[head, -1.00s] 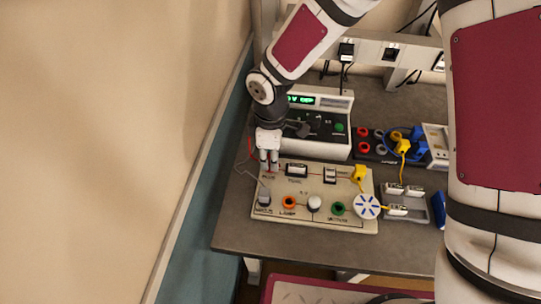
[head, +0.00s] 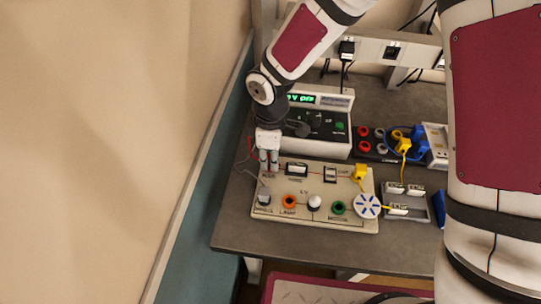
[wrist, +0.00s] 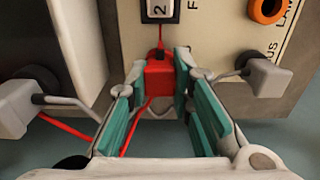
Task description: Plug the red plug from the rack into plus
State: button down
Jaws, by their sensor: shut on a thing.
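My gripper (head: 269,164) points down at the far left of the cream panel (head: 325,218), over the plus corner. In the wrist view, its teal fingers (wrist: 160,85) are shut on the red plug (wrist: 159,74). A red lead trails from the plug toward the lower left. The plug lines up with the red line printed on the panel, which runs to the fuse switch. The plus socket is hidden under the plug and fingers, so I cannot tell how deep the plug sits. A grey plug (head: 264,197) stands in the minus socket; it also shows in the wrist view (wrist: 268,77).
A power supply (head: 322,125) with a green display stands just behind the panel. The panel bears orange (head: 289,202), white and green sockets and a yellow plug (head: 360,173). A rack (head: 372,145) with red and grey plugs stands to the right. A wall borders the left.

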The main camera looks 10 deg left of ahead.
jog(key=c, duration=1.3)
grip_release()
jog(key=shift+f, duration=0.1)
jog(key=shift+c, duration=0.2)
notch_tip(320, 180, up, 12)
jog(key=s+d+r+m+t+h, duration=0.1)
jog(key=s+d+r+m+t, duration=0.25)
jog(key=d+r+m, duration=0.85)
jog(key=s+d+r+m+t, duration=0.1)
jog(key=s+d+r+m, duration=0.2)
jog(key=s+d, duration=0.3)
jog(key=s+d+r+m+t+y, duration=0.1)
jog(key=s+d+r+m, duration=0.2)
jog(key=d, duration=0.4)
jog(key=s+r, duration=0.1)
jog(key=s, duration=0.1)
jog(key=shift+s+d, duration=0.35)
jog(key=shift+s, duration=0.05)
